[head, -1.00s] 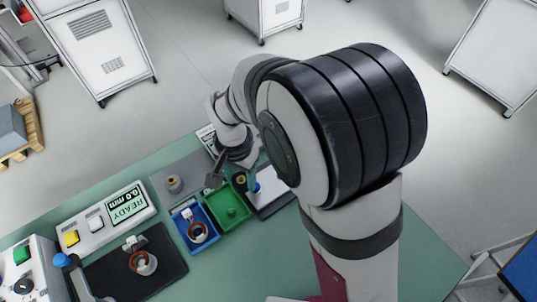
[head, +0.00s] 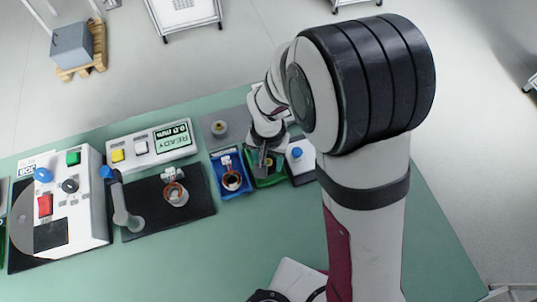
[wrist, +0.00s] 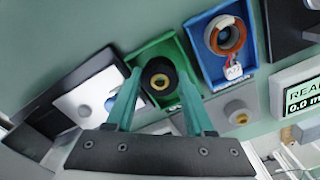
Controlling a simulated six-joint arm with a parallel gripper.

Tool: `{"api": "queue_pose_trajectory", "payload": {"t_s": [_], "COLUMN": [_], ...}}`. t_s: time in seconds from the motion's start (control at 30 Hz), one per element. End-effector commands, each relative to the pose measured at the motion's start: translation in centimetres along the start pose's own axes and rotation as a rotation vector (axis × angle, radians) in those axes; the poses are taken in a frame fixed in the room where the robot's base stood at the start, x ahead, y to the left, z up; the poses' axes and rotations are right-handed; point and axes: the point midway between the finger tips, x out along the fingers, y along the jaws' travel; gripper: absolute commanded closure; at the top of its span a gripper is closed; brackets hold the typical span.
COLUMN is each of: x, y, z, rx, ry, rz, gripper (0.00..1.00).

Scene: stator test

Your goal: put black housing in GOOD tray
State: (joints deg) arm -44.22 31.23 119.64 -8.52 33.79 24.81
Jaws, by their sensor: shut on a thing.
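My gripper (wrist: 160,95) is shut on the black housing (wrist: 159,68), a dark ring with a brass-coloured centre, held between its two teal fingers. The housing is over the green tray (wrist: 140,56) in the wrist view; I cannot tell whether it touches the tray floor. In the head view my gripper (head: 266,158) is over the green tray (head: 280,182), and the wrist partly hides the housing and the tray's far side. I see no readable GOOD label on the tray.
Close beside the green tray is a blue tray (head: 218,187) holding a copper-wound stator (head: 232,181). On the other side is a white plate with a blue knob (head: 297,153).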

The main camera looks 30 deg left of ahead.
Motion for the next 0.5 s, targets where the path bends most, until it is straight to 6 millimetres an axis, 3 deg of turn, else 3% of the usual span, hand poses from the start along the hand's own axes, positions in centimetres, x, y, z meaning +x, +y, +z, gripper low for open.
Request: {"api": "queue_pose_trajectory", "payload": {"t_s": [0.5], "x": [0.61], "y": [0.01], "z": [0.01], "rx": [0.002], "ry": [-0.002], "rz": [0.001], "gripper": [1.0]}}
